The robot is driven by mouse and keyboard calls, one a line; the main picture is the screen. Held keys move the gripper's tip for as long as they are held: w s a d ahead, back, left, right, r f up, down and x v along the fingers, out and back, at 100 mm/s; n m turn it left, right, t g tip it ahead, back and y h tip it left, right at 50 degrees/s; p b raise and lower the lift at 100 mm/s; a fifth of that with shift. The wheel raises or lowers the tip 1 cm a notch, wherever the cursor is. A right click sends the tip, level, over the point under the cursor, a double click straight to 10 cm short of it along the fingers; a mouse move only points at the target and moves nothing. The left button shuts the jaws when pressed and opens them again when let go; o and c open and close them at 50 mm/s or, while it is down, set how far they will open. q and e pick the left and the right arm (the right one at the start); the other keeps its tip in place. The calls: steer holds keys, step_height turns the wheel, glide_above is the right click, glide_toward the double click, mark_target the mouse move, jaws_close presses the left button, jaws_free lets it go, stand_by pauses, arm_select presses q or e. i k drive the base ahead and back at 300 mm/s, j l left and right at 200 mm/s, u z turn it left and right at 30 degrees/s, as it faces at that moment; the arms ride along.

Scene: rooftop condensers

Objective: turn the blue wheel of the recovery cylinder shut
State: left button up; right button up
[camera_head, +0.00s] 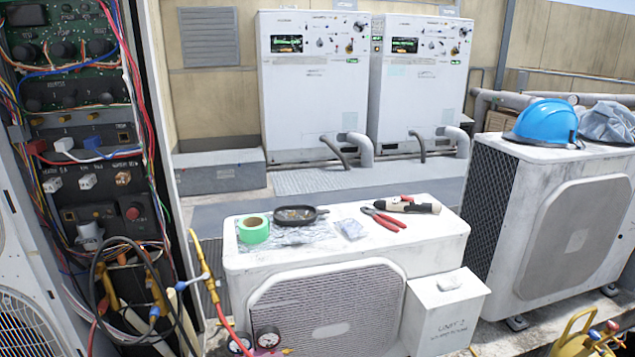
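The recovery cylinder (571,334) is at the bottom right corner. It is yellow, and only its top and curved collar show; the frame edge cuts off the rest. A small blue wheel (595,335) sits on its valve, close to a small red part. How far the blue wheel is turned is too small to tell. Neither of my grippers is in view.
A white condenser (440,240) carries green tape (253,230), a small pan (300,214) and red-handled pliers (383,217). Another condenser (570,220) with a blue hard hat (543,122) stands behind the cylinder. An open electrical cabinet (85,100) with hoses and gauges is left.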

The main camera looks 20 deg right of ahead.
mark_target(593, 335)
steer(key=l, duration=2.15)
steer(key=k+l, duration=0.15)
steer(key=l, duration=2.05)
